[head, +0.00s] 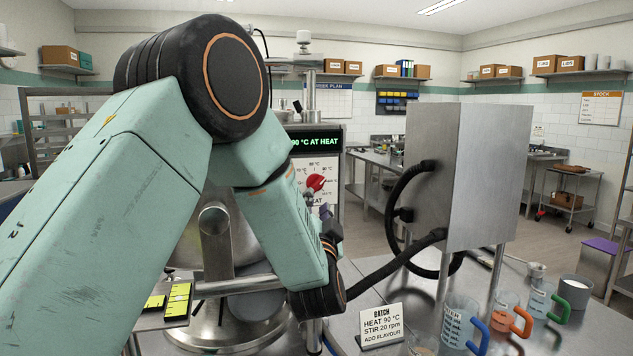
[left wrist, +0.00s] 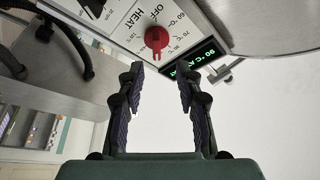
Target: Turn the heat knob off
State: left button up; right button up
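The red heat knob (head: 316,182) sits on the white dial panel of the machine, partly behind my left arm in the head view. In the left wrist view the knob (left wrist: 156,38) is just beyond the fingertips, and its narrow end points down, away from the "OFF" lettering. My left gripper (left wrist: 160,72) is open, with its two fingers apart and nothing between them; they look short of the knob. In the head view only a bit of a purple finger shows. A green display (head: 315,142) reads "90 °C AT HEAT". My right gripper is not in view.
A batch card (head: 381,326) stands on the steel table, reading heat 90 °C and stir 20 rpm. Measuring jugs (head: 508,318) with coloured handles stand at the right. A steel box (head: 470,175) with black hoses rises right of the dial. Yellow-marked tags (head: 178,300) lie at the left.

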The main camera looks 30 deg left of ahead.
aim_at(318, 186)
pick_arm(q)
jog(key=x, duration=0.3)
jog(key=p+x, duration=0.1)
jog(key=x, duration=0.2)
jog(key=shift+w+a+f, duration=0.1)
jog(key=shift+w, duration=0.4)
jog(key=shift+w+a+r, duration=0.2)
jog(key=shift+a, duration=0.15)
jog(key=shift+w+d, duration=0.1)
jog(key=shift+w, duration=0.05)
jog(key=shift+w+d, duration=0.1)
jog(key=shift+c, duration=0.3)
jog(key=shift+f, duration=0.1)
jog(key=shift+c, duration=0.6)
jog(key=c, duration=0.3)
grip_shut()
